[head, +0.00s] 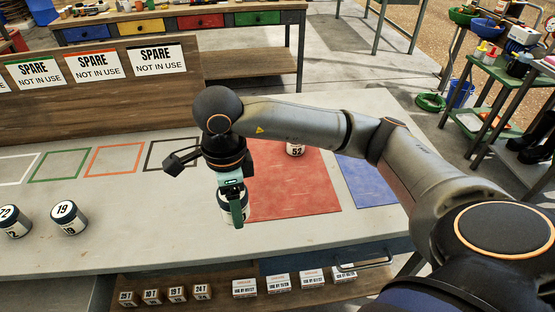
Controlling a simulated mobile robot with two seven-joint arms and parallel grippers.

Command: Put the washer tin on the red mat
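The red mat (318,195) lies on the grey bench top, right of the middle, partly behind my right arm. A tin marked 52 (296,150) stands on its far part, its top hidden by the arm. My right gripper (236,208) points down at the mat's left edge, with a teal finger in front of a white and dark tin (225,212). The gripper hides most of this tin and its label, and I cannot tell whether the fingers press on it. Two tins, marked 72 (14,222) and 19 (69,218), stand at the left. None is visibly labelled as washers. My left gripper is out of view.
A blue mat (368,181) lies right of the red one. White, green (59,166), orange and dark outlined squares lie along the back left, below a board with SPARE signs (92,66). Small boxes (245,288) line a lower front shelf. The bench's front left middle is clear.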

